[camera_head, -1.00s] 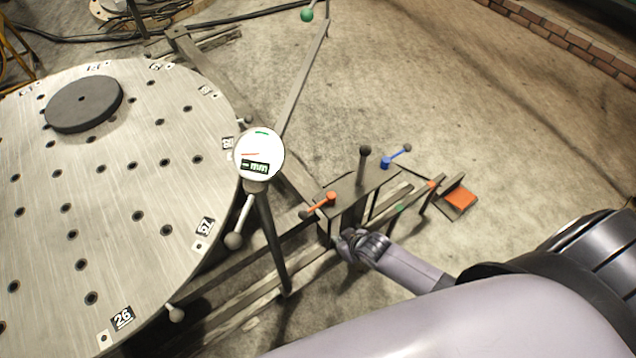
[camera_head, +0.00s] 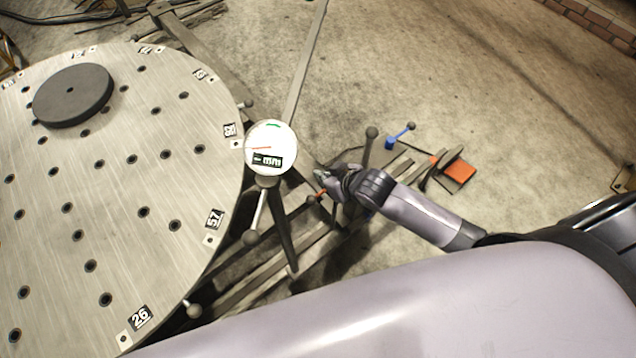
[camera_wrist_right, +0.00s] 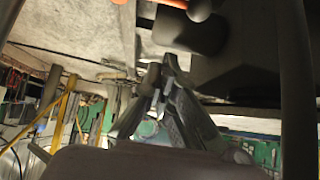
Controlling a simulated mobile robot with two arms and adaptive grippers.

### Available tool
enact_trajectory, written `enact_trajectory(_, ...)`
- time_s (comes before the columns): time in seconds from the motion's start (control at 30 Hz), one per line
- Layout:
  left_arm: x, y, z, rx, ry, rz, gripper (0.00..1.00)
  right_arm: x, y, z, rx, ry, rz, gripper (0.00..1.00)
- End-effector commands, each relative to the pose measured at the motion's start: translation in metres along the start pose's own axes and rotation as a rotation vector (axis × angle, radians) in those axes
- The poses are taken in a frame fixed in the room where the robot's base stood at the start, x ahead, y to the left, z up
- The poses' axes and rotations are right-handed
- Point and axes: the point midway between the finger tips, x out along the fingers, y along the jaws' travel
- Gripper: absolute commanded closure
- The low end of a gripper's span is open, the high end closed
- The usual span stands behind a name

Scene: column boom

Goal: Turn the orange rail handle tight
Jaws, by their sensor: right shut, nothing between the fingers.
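The orange rail handle (camera_head: 321,193) sits at the inner end of the carriage on the rail, beside the round plate. In the head view my right gripper (camera_head: 327,176) covers most of it, so its angle is hard to read. That gripper is shut and empty, just over or beside the handle; I cannot tell whether they touch. In the right wrist view the fingers (camera_wrist_right: 160,76) are together with nothing between them. An orange bar shows at that view's top edge, near a rounded knob. My left gripper is not in view.
A white dial gauge (camera_head: 270,148) stands left of my right gripper, near the large round plate (camera_head: 150,215). A dark upright knob lever (camera_head: 369,147) and a blue handle (camera_head: 399,137) stand close by on the right. Open floor lies beyond.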

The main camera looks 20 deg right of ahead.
Motion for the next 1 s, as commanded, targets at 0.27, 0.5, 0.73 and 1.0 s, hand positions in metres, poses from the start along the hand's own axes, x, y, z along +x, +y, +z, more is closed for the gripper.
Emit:
enact_trajectory(0.27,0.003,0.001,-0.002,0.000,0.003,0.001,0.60,0.040,0.000,0.000,0.002,0.000,0.000,1.00)
enact_trajectory(0.5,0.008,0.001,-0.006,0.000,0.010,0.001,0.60,0.081,0.000,0.000,0.000,0.000,0.000,1.00)
enact_trajectory(0.73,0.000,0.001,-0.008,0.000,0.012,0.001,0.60,0.084,0.000,0.016,0.000,-0.004,-0.001,1.00)
enact_trajectory(1.0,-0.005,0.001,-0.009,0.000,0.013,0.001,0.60,0.075,0.000,0.034,0.000,-0.001,0.000,1.00)
